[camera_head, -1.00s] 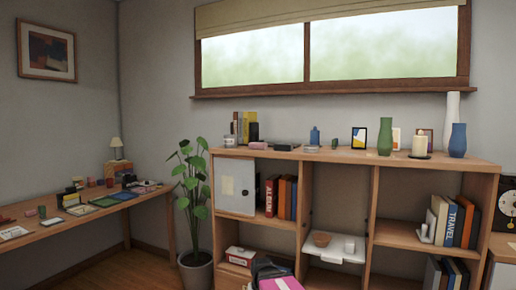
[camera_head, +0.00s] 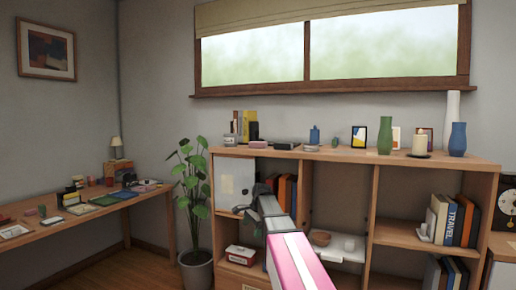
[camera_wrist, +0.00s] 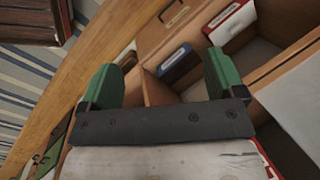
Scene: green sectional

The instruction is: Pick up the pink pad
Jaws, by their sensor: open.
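I cannot pick out the pink pad for certain. A small pinkish flat thing (camera_head: 257,144) lies on the left part of the shelf top, too small to identify. My gripper (camera_head: 256,196) is in front of the shelf unit, by the white door and the upright books, below the shelf top. In the wrist view its two green fingertips (camera_wrist: 164,82) are wide apart with nothing held between them. No pink pad shows between the fingers there.
The wooden shelf unit (camera_head: 375,200) carries vases, a candle and frames on top. A white door (camera_head: 234,180) covers its upper left compartment. A potted plant (camera_head: 193,200) stands left of it, and a cluttered desk (camera_head: 75,222) is farther left.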

